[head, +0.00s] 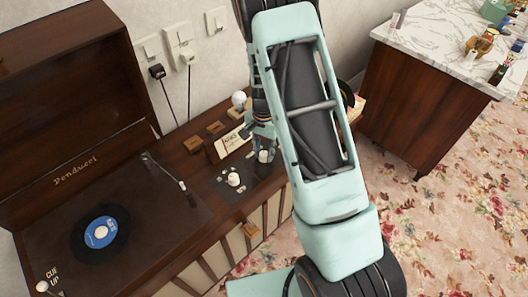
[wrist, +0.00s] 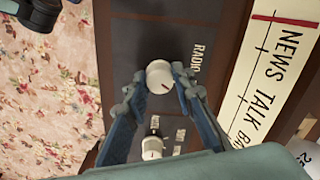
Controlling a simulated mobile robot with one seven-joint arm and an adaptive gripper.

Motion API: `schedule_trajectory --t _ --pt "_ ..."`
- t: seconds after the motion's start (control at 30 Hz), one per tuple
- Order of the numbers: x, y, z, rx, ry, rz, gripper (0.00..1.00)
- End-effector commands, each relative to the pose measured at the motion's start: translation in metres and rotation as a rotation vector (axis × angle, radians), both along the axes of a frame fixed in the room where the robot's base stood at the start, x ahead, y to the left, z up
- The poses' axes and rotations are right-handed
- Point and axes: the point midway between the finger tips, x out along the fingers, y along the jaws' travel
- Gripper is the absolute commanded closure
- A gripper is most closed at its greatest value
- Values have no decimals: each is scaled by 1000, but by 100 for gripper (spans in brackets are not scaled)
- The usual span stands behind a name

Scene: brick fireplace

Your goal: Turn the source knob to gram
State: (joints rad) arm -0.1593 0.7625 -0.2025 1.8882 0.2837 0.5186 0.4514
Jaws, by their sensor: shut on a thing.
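My gripper (wrist: 154,91) is shut on this knob, one finger on each side. In the head view the held knob (head: 263,156) shows just below my gripper (head: 262,148), on the wooden console. I cannot read a GRAM label.
A tuning dial (wrist: 268,75) reading NEWS TALK lies beside the panel. The turntable with a blue-labelled record (head: 100,232) is at the left, under a raised lid (head: 65,95). Wall plugs (head: 157,72) hang behind. A marble-topped cabinet (head: 432,105) stands at right.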

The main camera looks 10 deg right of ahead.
Motion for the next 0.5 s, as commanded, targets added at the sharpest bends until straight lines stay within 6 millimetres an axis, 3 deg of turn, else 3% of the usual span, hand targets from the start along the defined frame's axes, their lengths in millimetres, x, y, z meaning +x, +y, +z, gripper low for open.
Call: schedule_trajectory --t 0.3,0.33,0.5 --pt "0 0 0 1 1 -2 100" --pt "0 0 0 1 1 -2 76" --pt "0 0 0 0 0 -2 59"
